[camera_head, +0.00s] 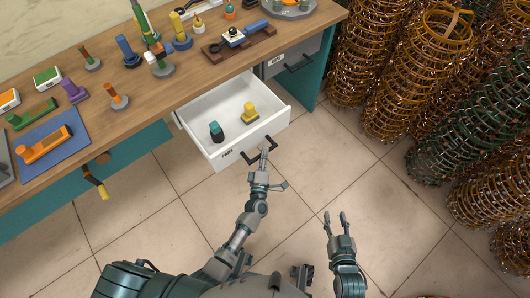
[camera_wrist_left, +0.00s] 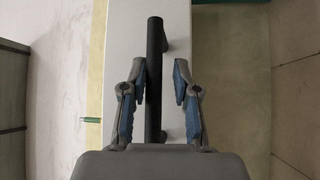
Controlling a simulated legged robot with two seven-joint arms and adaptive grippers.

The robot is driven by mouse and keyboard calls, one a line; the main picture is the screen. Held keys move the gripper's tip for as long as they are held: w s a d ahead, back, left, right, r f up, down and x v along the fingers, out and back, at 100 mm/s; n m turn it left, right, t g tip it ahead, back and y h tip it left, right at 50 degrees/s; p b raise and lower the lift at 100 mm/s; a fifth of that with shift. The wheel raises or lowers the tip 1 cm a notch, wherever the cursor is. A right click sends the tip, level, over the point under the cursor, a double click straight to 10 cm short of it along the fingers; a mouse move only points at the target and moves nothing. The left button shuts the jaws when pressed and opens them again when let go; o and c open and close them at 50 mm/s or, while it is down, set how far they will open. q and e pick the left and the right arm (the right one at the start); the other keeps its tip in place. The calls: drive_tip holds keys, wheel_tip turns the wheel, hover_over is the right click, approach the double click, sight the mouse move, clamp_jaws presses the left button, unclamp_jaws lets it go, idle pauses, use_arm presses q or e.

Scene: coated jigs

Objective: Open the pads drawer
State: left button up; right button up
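The white pads drawer (camera_head: 262,127) stands pulled out from the workbench, with a small label on its front. A teal-and-dark piece (camera_head: 216,131) and a yellow piece (camera_head: 250,113) are inside. My left gripper (camera_head: 264,155) is at the drawer's black handle (camera_head: 247,157). In the left wrist view the handle bar (camera_wrist_left: 154,75) runs between the open fingers of the left gripper (camera_wrist_left: 155,95), closer to the left finger, with a gap on the right. My right gripper (camera_head: 335,217) is open and empty above the floor.
The wooden workbench (camera_head: 140,95) holds several coloured jigs. A grey drawer (camera_head: 298,55) to the right is closed. Stacks of wire coils (camera_head: 415,85) stand at right. A yellow-tipped handle (camera_head: 98,186) juts out at the bench's left front. The tiled floor (camera_head: 385,200) is clear.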

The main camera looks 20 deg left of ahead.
use_arm(q)
drive_tip(key=shift+r, duration=0.1)
drive_tip(key=s, duration=0.4)
drive_tip(key=s+d+f, duration=0.1)
drive_tip(key=s, duration=0.6)
drive_tip(key=shift+s+d+f, duration=0.15)
drive_tip(key=shift+s+f, duration=0.2)
drive_tip(key=shift+f, duration=0.05)
